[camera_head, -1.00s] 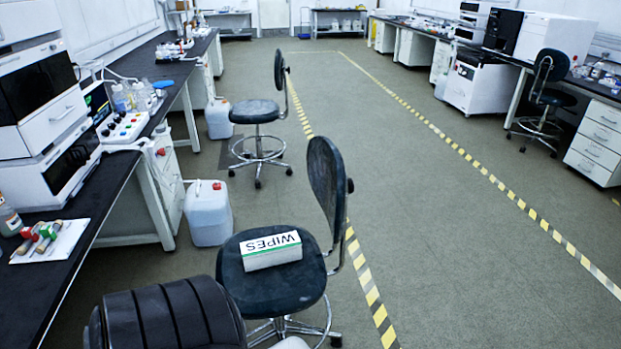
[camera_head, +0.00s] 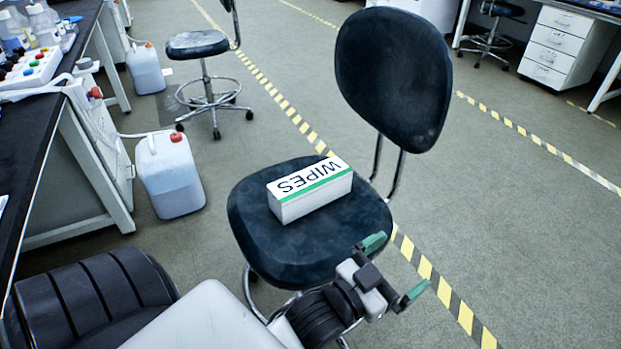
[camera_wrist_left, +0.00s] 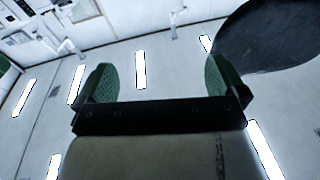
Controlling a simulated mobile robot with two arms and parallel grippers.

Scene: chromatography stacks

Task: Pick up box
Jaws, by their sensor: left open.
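The box is a white carton with a green stripe and the word WIPES (camera_head: 310,190). It lies on the dark seat of a lab chair (camera_head: 262,240) in the head view. My left gripper (camera_head: 396,268) is in front of the seat, to the right of and nearer than the box, apart from it. Its green-padded fingers are spread and hold nothing. In the left wrist view the open fingers (camera_wrist_left: 158,80) point at the ceiling lights, and the box does not show there. My right gripper is not in view.
The chair's backrest (camera_head: 395,75) stands behind the seat on the right. A white jerrycan (camera_head: 170,178) stands on the floor left of the chair, near the black-topped bench (camera_head: 35,150). Another stool (camera_head: 197,45) is farther back. Floor right of the chair is clear.

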